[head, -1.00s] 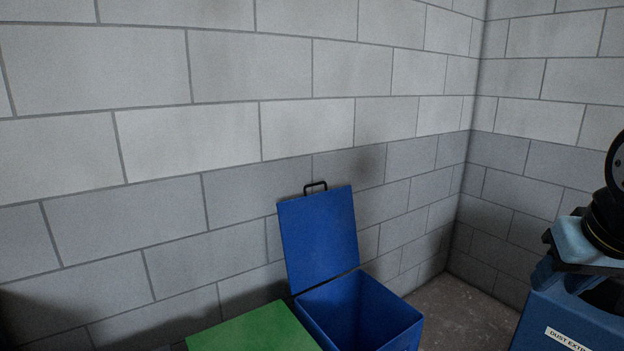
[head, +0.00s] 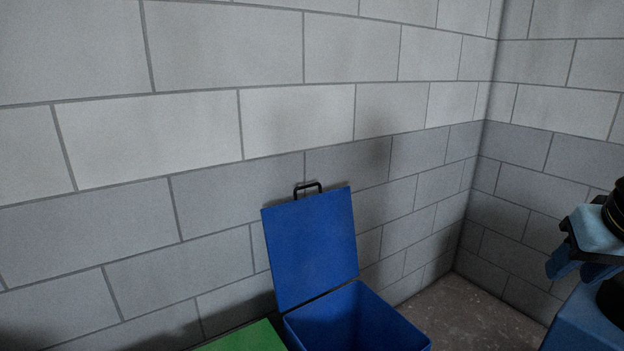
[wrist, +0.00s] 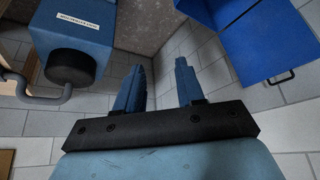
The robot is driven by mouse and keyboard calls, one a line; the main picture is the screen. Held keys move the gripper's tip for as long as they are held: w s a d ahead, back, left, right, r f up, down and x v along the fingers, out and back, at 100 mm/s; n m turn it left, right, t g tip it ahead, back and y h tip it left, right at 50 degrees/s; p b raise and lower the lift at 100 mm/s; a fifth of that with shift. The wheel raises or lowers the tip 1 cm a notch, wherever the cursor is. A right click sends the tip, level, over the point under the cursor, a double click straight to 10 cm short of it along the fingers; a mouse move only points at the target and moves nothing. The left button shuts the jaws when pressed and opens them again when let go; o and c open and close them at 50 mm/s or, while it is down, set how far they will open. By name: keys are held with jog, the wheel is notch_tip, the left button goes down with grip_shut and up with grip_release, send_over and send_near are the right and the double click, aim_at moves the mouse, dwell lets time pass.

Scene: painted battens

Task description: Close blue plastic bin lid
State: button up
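The blue plastic bin (head: 385,318) stands against the wall at the bottom middle of the head view, its near part cut off by the frame. Its blue lid (head: 310,250) is open and stands nearly upright at the back, with a black handle (head: 308,188) on its top edge. The lid (wrist: 265,45) also shows at the upper right of the wrist view. My gripper (head: 580,270) is at the right edge of the head view, well right of the bin. In the wrist view my gripper's fingers (wrist: 161,68) are apart with nothing between them.
A green lid or box top (head: 243,338) sits directly left of the bin. A blue dust extractor (head: 585,325) stands at the lower right, below my gripper; its hose (wrist: 60,97) shows in the wrist view. Bare floor (head: 470,315) lies between it and the bin.

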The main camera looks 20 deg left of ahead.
jog(key=shift+w+d, duration=0.1)
jog(key=shift+w, duration=0.1)
jog(key=shift+w+r, duration=0.1)
jog(key=w+a+r+n, duration=0.35)
jog(key=w+a, duration=0.25)
jog(key=w, duration=0.2)
jog(key=w+a+r+n+g, duration=0.1)
jog(key=w+a+r+n, duration=0.2)
jog(key=w+a+n, duration=0.4)
jog(key=w+a+r+n, duration=0.3)
jog(key=w+a+r, duration=0.15)
jog(key=w, duration=0.45)
jog(key=w+a+f+n+y, duration=0.1)
jog(key=w+a+f+n, duration=0.1)
jog(key=w+a+n, duration=0.8)
jog(key=w+a+f+n+g+y, duration=0.15)
jog(key=w+a+f, duration=0.35)
jog(key=a, duration=0.7)
jog(key=w+a+f+n+g+y, duration=0.1)
jog(key=w+a+f+n, duration=0.3)
jog(key=a, duration=0.7)
jog(key=shift+m+h, duration=0.25)
jog(key=shift+m, duration=0.25)
jog(key=x, duration=0.9)
jog(key=w+x, duration=0.1)
jog(key=x, duration=0.3)
jog(key=shift+f, duration=0.25)
grip_shut()
